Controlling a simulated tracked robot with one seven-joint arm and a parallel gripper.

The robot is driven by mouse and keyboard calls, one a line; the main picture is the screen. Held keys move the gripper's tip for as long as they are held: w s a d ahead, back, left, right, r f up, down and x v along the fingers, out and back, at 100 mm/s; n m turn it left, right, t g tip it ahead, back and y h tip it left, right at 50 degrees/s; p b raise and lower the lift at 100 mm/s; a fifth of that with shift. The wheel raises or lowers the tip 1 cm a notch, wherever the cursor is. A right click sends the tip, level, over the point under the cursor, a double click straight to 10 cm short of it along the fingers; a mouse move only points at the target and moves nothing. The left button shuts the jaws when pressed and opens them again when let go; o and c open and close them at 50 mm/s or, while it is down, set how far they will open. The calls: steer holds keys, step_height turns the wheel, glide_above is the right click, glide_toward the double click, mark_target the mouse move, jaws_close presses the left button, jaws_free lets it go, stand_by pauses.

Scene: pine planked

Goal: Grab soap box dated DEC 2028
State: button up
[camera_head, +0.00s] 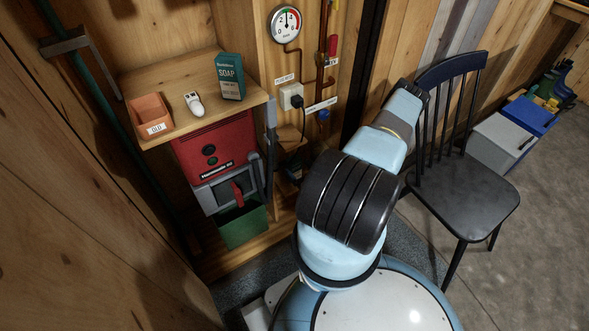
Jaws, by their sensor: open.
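A teal soap box (231,66) stands upright on the right part of a wooden shelf (180,117). Its front reads "SOAP"; the smaller print, including any date, is too small to read. My gripper (414,91) is at the far end of my raised arm, dark and small, in front of the black chair's backrest. It is open, and I see nothing held in it. It is well to the right of the soap box and apart from it.
An orange bin (151,114) labelled "OLD" and a small white device (194,103) share the shelf. Below are a red machine (212,150) and a green bin (243,226). A gauge (286,25) and pipes are on the wall right of the shelf. A black chair (465,195) stands right.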

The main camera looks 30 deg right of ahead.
mark_target(292, 160)
steer(key=shift+w+f, duration=0.1)
steer(key=shift+w, duration=2.95)
steer(key=c, duration=1.2)
